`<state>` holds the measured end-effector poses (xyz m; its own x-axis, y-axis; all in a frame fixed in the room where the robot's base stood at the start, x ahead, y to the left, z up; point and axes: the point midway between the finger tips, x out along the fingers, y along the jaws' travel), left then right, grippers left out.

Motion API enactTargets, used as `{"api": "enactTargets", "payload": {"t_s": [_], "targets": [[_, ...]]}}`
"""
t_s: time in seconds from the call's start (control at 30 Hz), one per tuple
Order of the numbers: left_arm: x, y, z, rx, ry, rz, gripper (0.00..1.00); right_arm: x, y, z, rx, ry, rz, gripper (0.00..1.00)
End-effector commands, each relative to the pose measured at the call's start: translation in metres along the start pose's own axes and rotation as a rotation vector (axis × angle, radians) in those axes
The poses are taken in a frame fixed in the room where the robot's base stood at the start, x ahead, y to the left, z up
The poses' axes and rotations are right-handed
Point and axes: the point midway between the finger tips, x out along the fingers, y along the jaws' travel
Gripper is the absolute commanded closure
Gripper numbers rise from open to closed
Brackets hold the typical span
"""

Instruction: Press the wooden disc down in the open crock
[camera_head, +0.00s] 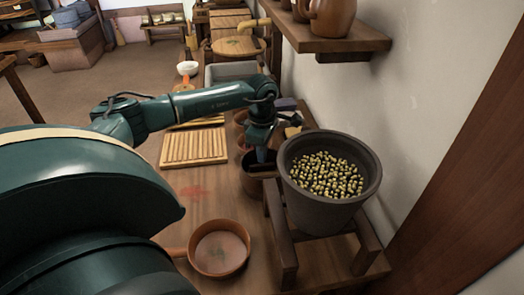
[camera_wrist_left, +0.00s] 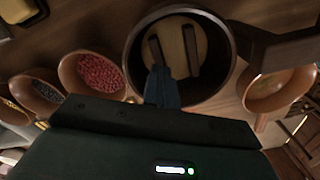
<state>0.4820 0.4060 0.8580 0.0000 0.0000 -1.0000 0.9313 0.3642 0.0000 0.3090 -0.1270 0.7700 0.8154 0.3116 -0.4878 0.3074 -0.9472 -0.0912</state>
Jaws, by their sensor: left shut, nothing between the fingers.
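The open crock (camera_head: 251,187) is a dark round pot on the bench, left of the large grey pot; its rim circles the middle of the left wrist view (camera_wrist_left: 229,72). The pale wooden disc (camera_wrist_left: 178,50) lies inside it, with two dark bars across its top; in the head view I cannot make it out. My left gripper (camera_head: 262,156) points down at the crock's mouth. In the left wrist view its fingers (camera_wrist_left: 163,74) are shut and empty, at the near end of the left bar. I cannot tell whether they touch the disc. My right gripper is not in view.
The grey pot (camera_head: 325,207) of green-yellow pieces stands on a wooden stand (camera_head: 283,246) right beside the crock. A bowl of red beans (camera_wrist_left: 96,75) and other bowls sit close by. A brown pan (camera_head: 220,252) lies in front, a ribbed board (camera_head: 194,147) to the left. A shelf (camera_head: 335,38) overhangs behind.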

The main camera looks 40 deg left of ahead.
Motion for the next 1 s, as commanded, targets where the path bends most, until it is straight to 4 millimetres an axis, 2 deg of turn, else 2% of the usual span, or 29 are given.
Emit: {"api": "enactTargets", "payload": {"t_s": [0.43, 1.0], "targets": [[0.000, 0.000, 0.000, 0.000, 0.000, 0.000, 1.00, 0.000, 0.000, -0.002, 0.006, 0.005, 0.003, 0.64], [0.011, 0.000, 0.000, 0.000, 0.000, 0.000, 1.00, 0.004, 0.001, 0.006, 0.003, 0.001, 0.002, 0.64]]}}
